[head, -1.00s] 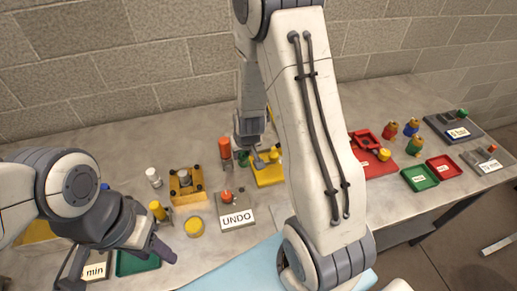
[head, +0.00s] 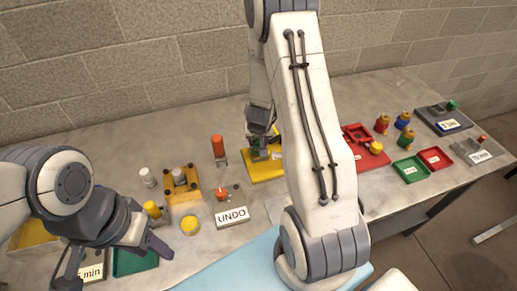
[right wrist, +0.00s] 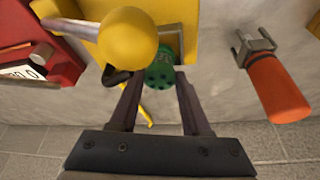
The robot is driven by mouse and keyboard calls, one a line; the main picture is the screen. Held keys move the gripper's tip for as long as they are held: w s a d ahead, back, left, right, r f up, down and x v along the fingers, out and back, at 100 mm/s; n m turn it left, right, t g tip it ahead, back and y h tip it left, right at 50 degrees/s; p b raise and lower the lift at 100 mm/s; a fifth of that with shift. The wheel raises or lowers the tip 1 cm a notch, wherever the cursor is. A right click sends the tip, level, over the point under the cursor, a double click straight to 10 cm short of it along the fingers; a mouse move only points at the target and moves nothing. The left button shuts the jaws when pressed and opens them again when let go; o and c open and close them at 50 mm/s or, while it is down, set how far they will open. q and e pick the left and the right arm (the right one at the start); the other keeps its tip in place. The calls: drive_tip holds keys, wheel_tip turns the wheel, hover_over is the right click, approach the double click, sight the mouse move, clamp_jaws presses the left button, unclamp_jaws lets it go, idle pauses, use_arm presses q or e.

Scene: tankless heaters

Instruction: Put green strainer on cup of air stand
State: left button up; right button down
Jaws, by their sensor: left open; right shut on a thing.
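The green strainer (right wrist: 159,75) is a small round piece with dark holes, between the tips of my right gripper (right wrist: 160,82) in the right wrist view. That gripper is shut on it. In the wrist view the strainer is close to the stand's yellow ball (right wrist: 128,40) and metal parts. I cannot tell whether it touches a cup. My left gripper (head: 113,262) is open at the lower left.
An orange-red cylinder (head: 218,147) in a metal holder stands left of the yellow stand; it also shows in the wrist view (right wrist: 278,88). The UNDO block (head: 232,216) is in front. A red base (head: 372,158) and green tray (head: 410,170) lie to the right.

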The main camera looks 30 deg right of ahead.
drive_tip(key=shift+f, duration=0.8)
drive_tip(key=shift+f+b, duration=0.25)
drive_tip(key=shift+b, duration=0.05)
drive_tip(key=shift+c, duration=1.8)
unclamp_jaws()
drive_tip(key=shift+r, duration=0.1)
